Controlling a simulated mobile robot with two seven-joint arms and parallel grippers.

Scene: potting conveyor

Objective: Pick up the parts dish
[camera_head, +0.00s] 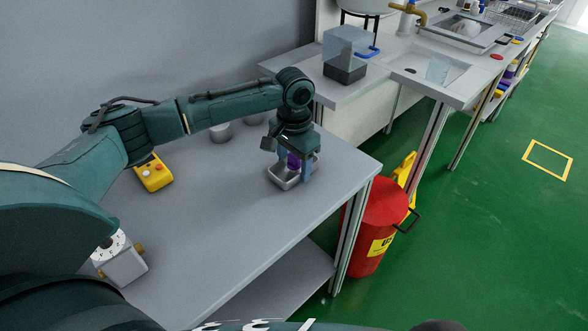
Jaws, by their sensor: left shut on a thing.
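The parts dish (286,184) is a small, shallow, grey metal tray near the right end of the grey workbench. A small purple thing (293,161) shows at the dish, between the fingers. My left gripper (295,169) points down over the dish, its blue-grey fingers at the dish's sides, and is shut on it. The gripper and its fingers hide part of the dish. I cannot tell whether the dish touches the bench or is slightly raised. My right gripper is not in view.
A yellow control box (154,174) stands on the bench (215,235) beneath my left arm, with grey cups (221,132) behind. A white device (121,262) is at near left. A red bin (377,230) stands beside the bench. The bench front is clear.

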